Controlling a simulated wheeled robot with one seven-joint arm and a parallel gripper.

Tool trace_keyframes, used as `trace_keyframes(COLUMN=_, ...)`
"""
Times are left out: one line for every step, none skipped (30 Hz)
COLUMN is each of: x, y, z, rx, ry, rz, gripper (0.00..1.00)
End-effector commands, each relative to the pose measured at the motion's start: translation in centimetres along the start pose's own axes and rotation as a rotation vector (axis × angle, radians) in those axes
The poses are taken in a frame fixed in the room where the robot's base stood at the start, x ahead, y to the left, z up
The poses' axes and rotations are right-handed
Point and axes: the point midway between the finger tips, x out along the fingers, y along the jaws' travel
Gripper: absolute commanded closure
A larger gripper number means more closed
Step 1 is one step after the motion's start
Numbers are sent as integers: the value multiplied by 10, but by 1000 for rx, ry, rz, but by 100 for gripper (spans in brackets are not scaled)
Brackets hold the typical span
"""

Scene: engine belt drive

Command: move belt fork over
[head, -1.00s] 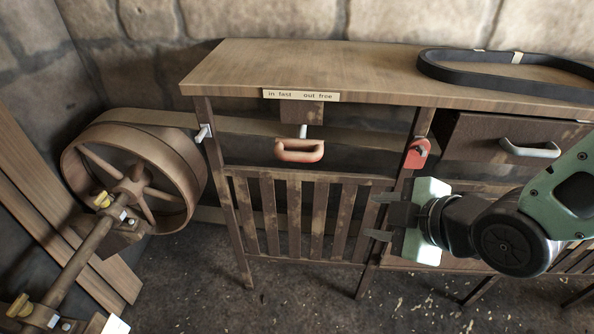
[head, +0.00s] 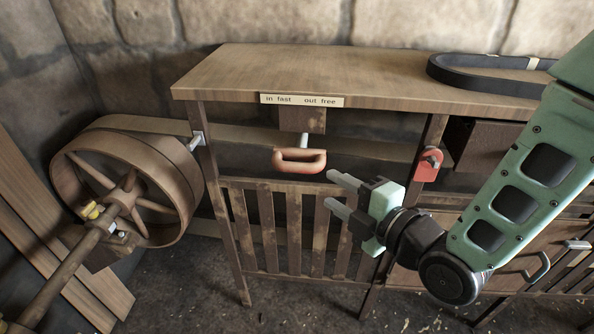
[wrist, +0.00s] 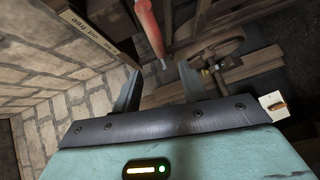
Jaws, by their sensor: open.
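The belt fork's red loop handle (head: 299,160) hangs on a pale rod from a wooden block under the bench top. Above it a label (head: 302,100) reads "in fast" at left and "out free" at right. My gripper (head: 338,192) is open and empty, a little right of and below the handle, apart from it, its fingers pointing left. In the wrist view the red handle (wrist: 150,28) shows ahead, beyond the fingers. A flat belt (head: 245,133) runs from the spoked wheel (head: 125,188) behind the handle. The fork's contact with the belt is hidden.
A slatted wooden panel (head: 290,230) stands below the handle. A red latch-like piece (head: 427,166) is on the post to the right. A black belt loop (head: 480,76) lies on the bench top (head: 320,68). A shaft (head: 70,262) reaches the wheel at left.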

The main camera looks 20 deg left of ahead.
Motion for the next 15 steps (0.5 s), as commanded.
trace_keyframes(x=11, y=3, z=-1, rx=1, ry=1, rz=0, gripper=58)
trace_keyframes(x=17, y=3, z=-1, rx=1, ry=0, rz=1, gripper=58)
trace_keyframes(x=25, y=3, z=0, rx=1, ry=0, rz=0, gripper=58)
trace_keyframes(x=32, y=3, z=0, rx=1, ry=-1, rz=0, gripper=58)
trace_keyframes(x=38, y=3, z=0, rx=1, ry=-1, rz=1, gripper=58)
trace_keyframes(x=46, y=3, z=0, rx=0, ry=0, rz=0, gripper=58)
trace_keyframes(x=53, y=3, z=0, rx=1, ry=0, rz=0, gripper=58)
trace_keyframes(x=59, y=3, z=0, rx=1, ry=0, rz=1, gripper=58)
trace_keyframes(x=67, y=3, z=-1, rx=2, ry=0, rz=1, gripper=58)
trace_keyframes(x=72, y=2, z=-1, rx=2, ry=0, rz=0, gripper=58)
trace_keyframes(x=78, y=3, z=-1, rx=2, ry=0, rz=0, gripper=58)
trace_keyframes(x=85, y=2, z=0, rx=2, ry=-1, rz=0, gripper=58)
trace_keyframes(x=90, y=2, z=0, rx=2, ry=-1, rz=0, gripper=58)
trace_keyframes(x=94, y=2, z=0, rx=2, ry=-1, rz=0, gripper=58)
trace_keyframes(x=99, y=2, z=0, rx=2, ry=-1, rz=0, gripper=58)
